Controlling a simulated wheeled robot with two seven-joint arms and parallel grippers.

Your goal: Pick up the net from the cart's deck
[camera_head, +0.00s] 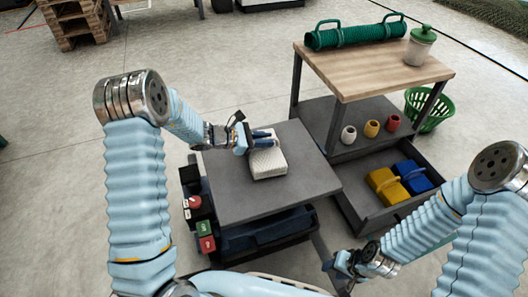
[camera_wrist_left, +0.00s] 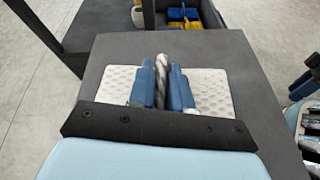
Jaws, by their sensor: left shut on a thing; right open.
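The net (camera_head: 269,164) is a white, textured, flat block with a rope handle, on the cart's grey deck (camera_head: 230,195). In the left wrist view the net (camera_wrist_left: 207,90) lies flat against the deck (camera_wrist_left: 262,125), with no clear gap visible. My left gripper (camera_head: 262,140) is over the net's far part. Its blue fingers (camera_wrist_left: 162,85) are shut on the twisted rope handle, one on each side; they hide part of the net's middle. My right gripper (camera_head: 343,268) is open and empty, low at the right of the cart.
A workbench with a wooden top (camera_head: 370,66) stands behind right, carrying a green roll (camera_head: 355,35) and a lidded jar (camera_head: 419,46). Its open drawer (camera_head: 385,208) holds yellow (camera_head: 384,185) and blue (camera_head: 412,176) blocks beside the deck. A button box (camera_head: 205,236) hangs at the cart's left.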

